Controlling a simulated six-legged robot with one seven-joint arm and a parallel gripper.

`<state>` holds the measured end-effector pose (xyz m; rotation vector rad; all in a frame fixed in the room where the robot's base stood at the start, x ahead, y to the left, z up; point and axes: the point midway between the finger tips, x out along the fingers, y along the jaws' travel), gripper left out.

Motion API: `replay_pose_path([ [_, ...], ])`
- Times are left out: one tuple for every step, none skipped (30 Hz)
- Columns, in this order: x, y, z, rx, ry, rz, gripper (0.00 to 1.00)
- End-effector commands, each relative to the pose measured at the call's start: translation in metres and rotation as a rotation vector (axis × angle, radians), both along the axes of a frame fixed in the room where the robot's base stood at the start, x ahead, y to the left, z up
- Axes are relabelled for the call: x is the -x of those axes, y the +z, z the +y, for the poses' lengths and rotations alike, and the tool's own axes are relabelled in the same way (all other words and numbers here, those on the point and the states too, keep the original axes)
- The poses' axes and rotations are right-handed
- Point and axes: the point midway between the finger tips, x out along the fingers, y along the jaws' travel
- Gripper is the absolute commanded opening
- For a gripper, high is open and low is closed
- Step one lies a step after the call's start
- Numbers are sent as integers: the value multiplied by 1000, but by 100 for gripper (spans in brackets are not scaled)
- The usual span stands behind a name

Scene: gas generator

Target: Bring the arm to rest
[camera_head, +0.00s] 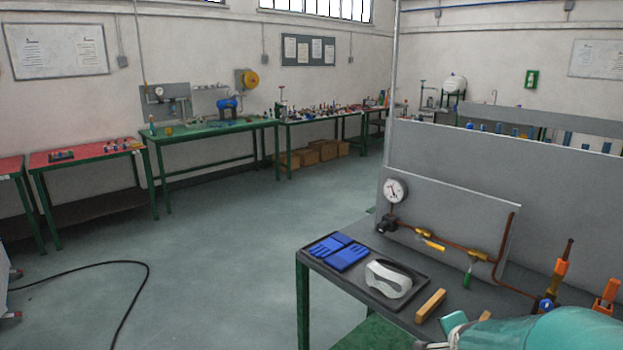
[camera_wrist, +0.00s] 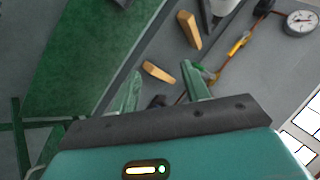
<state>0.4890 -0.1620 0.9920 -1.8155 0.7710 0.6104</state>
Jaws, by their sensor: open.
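My gripper (camera_wrist: 162,88) shows in the wrist view with its two green fingers apart and nothing between them. It is over the grey workbench top, close to a small wooden block (camera_wrist: 158,72); I cannot tell the height of the gap. In the head view my teal arm fills the bottom right corner, and part of my gripper (camera_head: 455,326) shows beside the bench's wooden blocks. A larger wooden block (camera_head: 431,305) lies to the left of it; this block also shows in the wrist view (camera_wrist: 188,30).
A black tray (camera_head: 415,272) holds blue gloves (camera_head: 339,252) and white goggles (camera_head: 388,284). Behind them stands a panel with a pressure gauge (camera_head: 396,190), copper pipe and yellow valve (camera_head: 430,240). Orange-handled tools (camera_head: 561,268) stand at right. A cable (camera_head: 135,264) lies on the open floor.

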Motion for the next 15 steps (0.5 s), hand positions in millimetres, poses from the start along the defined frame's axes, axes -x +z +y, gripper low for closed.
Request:
replay_pose_path([
  [7, 15, 17, 68, 76, 37, 46],
  [13, 21, 25, 107, 122, 67, 46],
  [22, 29, 37, 156, 182, 102, 46],
  [28, 35, 45, 190, 228, 127, 46],
  [35, 42, 53, 224, 273, 152, 46],
  [45, 51, 63, 267, 334, 181, 46],
  [53, 57, 71, 296, 380, 203, 46],
  [61, 63, 79, 326, 428, 223, 46],
  [73, 71, 89, 362, 490, 247, 46],
  [82, 76, 96, 386, 537, 264, 46],
  [91, 82, 103, 410, 586, 280, 46],
  [104, 89, 113, 440, 652, 299, 46],
  [114, 93, 119, 462, 703, 310, 46],
  [124, 98, 126, 483, 754, 320, 46],
  [137, 103, 134, 506, 823, 334, 46],
])
